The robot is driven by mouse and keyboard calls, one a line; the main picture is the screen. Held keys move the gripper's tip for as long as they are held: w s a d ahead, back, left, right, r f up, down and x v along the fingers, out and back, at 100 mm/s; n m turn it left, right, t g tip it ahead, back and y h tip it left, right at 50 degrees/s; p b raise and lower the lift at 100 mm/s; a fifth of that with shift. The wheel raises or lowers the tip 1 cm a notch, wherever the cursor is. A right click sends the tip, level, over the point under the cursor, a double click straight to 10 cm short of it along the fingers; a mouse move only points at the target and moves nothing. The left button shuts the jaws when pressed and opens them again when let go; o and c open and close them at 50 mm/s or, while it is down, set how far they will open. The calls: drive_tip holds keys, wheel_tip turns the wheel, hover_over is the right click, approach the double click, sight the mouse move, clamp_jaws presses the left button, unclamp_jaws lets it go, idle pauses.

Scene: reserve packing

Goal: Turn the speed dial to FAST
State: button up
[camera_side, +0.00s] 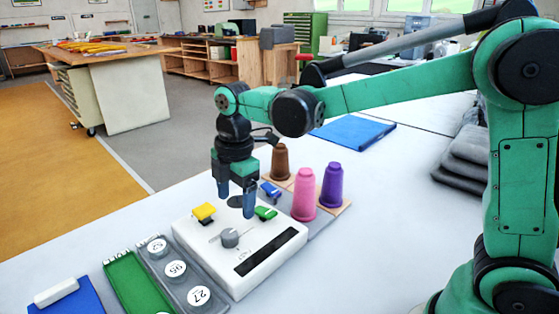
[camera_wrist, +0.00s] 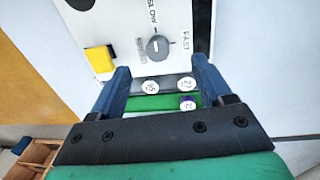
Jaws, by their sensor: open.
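The speed dial (camera_side: 230,238) is a grey round knob on a white control panel (camera_side: 207,268). In the wrist view the dial (camera_wrist: 158,47) sits ahead of and between my fingers, with SLOW printed above it and FAST to its right. A further label at its left is too small to read. A pale mark shows on the knob, but I cannot tell its exact setting. My gripper (camera_side: 236,196) is open, pointing down above the panel's back part, behind the dial and apart from it. In the wrist view my gripper (camera_wrist: 160,70) has nothing between its blue fingers.
A yellow switch (camera_side: 203,211) and a green switch (camera_side: 265,213) flank the panel's back part. Pink (camera_side: 304,194), purple (camera_side: 332,186) and brown (camera_side: 280,162) spools stand behind it. A grey tray of numbered discs (camera_side: 176,271) and a green tray (camera_side: 138,284) lie at the left.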

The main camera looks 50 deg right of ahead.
sight(229, 234)
drive_tip(key=f+n, duration=0.1)
drive_tip(key=w+a+f+n+g, duration=0.1)
drive_tip(key=n, duration=0.1)
drive_tip(key=shift+w+a, duration=0.15)
drive_tip(key=shift+a, duration=0.05)
drive_tip(key=shift+f, duration=2.7)
clamp_jaws()
